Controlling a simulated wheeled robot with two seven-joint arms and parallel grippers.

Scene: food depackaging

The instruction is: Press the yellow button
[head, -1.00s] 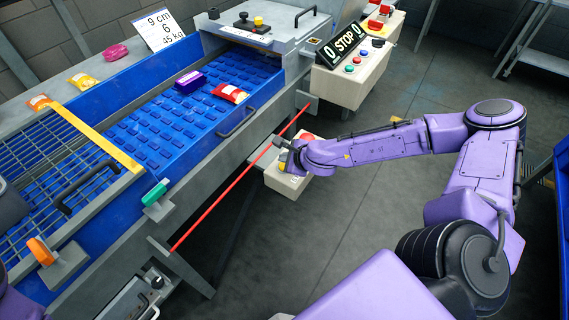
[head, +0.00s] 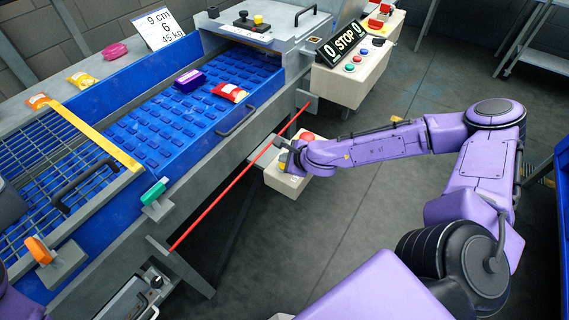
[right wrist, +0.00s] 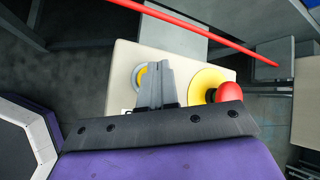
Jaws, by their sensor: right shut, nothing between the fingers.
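A pale control box (head: 284,183) hangs beside the machine's side rail in the head view. It also fills the middle of the right wrist view (right wrist: 180,42). My right gripper (head: 284,150) is shut and empty over the box. In the right wrist view its closed fingers (right wrist: 155,82) cover part of the yellow-rimmed button; I cannot tell whether they touch it. My left gripper is not in view.
A red rod (head: 235,182) runs along the machine's side by the box. A second panel (head: 350,80) with a STOP sign and small buttons stands behind.

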